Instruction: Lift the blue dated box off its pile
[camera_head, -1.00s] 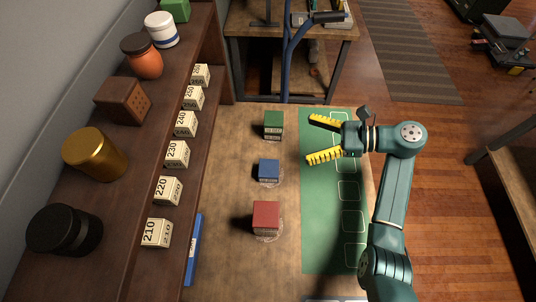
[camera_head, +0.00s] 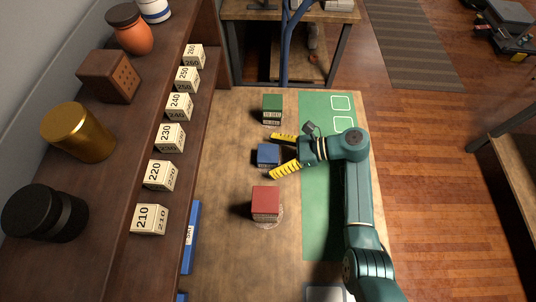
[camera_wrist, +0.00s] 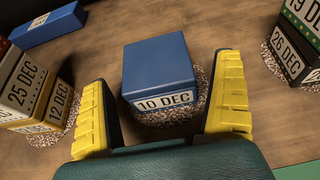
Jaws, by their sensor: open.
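The blue dated box (camera_head: 266,153) stands in the middle of the wooden table, between a red-topped pile and a green-topped pile. In the wrist view the blue box (camera_wrist: 158,66) has a label reading "10 DEC" on its near face, and a speckled round mat shows around its foot. What lies under the box is hidden. My gripper (camera_head: 271,158) is open, its yellow fingers reaching from the right towards the box. In the wrist view the fingers (camera_wrist: 165,95) lie on either side of the box's near end, with gaps visible.
The red-topped pile (camera_head: 265,202) stands nearer and the green-topped pile (camera_head: 272,108) farther. In the wrist view, dated piles stand at left (camera_wrist: 35,90) and right (camera_wrist: 300,40). A shelf with numbered blocks (camera_head: 158,174) lines the left. A green mat (camera_head: 318,225) covers the table's right side.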

